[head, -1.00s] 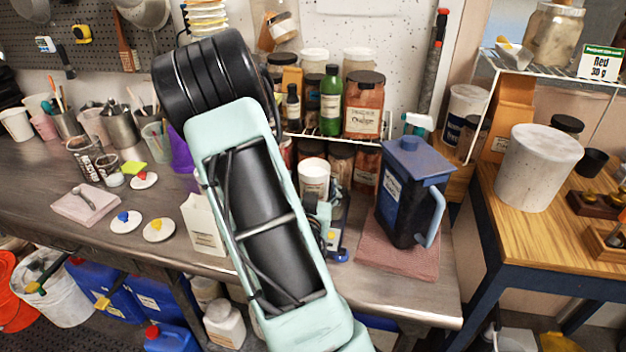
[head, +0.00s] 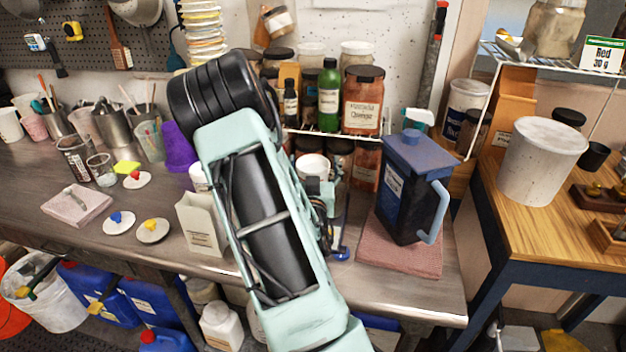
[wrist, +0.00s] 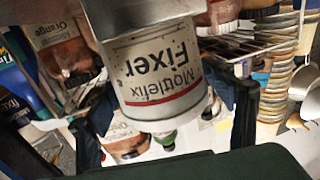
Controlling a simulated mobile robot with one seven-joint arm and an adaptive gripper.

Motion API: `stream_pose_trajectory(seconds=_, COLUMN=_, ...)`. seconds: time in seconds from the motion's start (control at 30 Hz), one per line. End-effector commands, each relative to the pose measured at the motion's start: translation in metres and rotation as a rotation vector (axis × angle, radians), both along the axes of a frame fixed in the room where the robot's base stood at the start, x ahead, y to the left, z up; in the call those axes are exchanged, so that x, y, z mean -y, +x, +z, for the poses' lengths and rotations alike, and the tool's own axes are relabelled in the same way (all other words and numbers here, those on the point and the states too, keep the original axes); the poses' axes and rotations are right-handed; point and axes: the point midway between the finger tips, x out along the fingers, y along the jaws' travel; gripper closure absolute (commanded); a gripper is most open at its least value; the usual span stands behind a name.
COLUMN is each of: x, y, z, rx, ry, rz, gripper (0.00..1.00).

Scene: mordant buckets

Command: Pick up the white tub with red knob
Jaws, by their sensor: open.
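No white tub with a red knob shows plainly. In the head view a flat white disc with a red knob (head: 136,180) lies on the steel bench at the left, apart from my gripper. A white tub with a red stripe, labelled Fixer (wrist: 160,75), fills the middle of the wrist view, upside down in the picture. It also shows in the head view (head: 313,165), partly hidden by my arm. My gripper (wrist: 168,130) is open, with dark fingers at both sides of the tub. I cannot tell whether the tub is between them.
Two more white discs have a blue knob (head: 118,221) and a yellow knob (head: 152,230). A white carton (head: 203,226) stands left of my arm. A blue pitcher (head: 408,195) stands at the right on a pink cloth (head: 400,256). Jars and bottles crowd the back.

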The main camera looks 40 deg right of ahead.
Motion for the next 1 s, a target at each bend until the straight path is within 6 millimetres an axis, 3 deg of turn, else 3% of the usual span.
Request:
stream_pose_trajectory(seconds=0.23, x=0.018, y=0.027, z=0.0, rx=0.0, ry=0.0, rz=0.0, gripper=0.25)
stream_pose_trajectory(seconds=0.57, x=0.022, y=0.031, z=-0.001, rx=0.001, ry=0.001, rz=0.0, gripper=0.25)
stream_pose_trajectory(seconds=1.0, x=0.022, y=0.031, z=-0.001, rx=0.001, ry=0.001, rz=0.0, gripper=0.73)
